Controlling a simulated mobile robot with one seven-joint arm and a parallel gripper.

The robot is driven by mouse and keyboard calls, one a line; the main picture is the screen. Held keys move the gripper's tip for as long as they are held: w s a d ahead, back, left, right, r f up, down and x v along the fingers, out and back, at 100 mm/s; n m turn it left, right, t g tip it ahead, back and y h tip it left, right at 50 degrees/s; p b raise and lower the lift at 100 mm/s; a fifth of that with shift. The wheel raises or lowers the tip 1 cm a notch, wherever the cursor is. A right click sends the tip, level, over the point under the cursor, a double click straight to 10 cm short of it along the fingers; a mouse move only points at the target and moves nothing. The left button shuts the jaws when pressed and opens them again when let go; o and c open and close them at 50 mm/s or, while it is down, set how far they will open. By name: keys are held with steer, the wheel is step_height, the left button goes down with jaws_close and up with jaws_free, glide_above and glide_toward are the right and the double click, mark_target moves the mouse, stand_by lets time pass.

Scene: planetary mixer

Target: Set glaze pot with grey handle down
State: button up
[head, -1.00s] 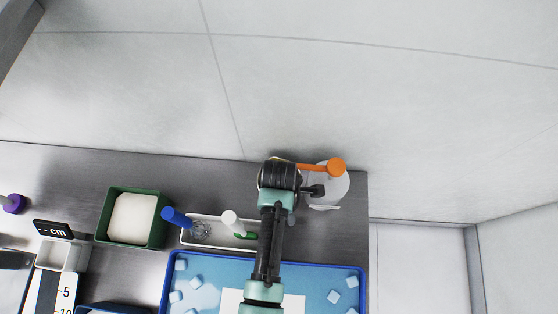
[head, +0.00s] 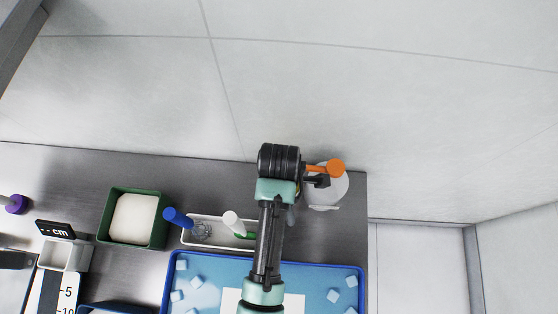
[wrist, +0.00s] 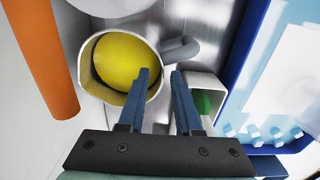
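The glaze pot (wrist: 92,77) shows in the wrist view as a pale open cup with yellow glaze (wrist: 122,60) inside. Its grey handle (wrist: 181,48) points to the upper right. My gripper (wrist: 160,72) has its two blue fingers apart, with a clear gap between them. The left finger overlaps the pot's opening and the right finger is to the right of the pot, below the handle; contact cannot be told. In the head view my arm hides most of the pot; the grey handle (head: 291,216) shows beside the arm, over the metal counter.
An orange-handled object (head: 335,168) and a white round vessel (head: 326,192) stand close right. A white tray (head: 195,240) with blue- and white-handled tools is left. A blue tray (head: 340,268) with pale cubes lies in front. A green bin (head: 160,230) is farther left.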

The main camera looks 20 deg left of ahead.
steer(key=shift+r, duration=2.35)
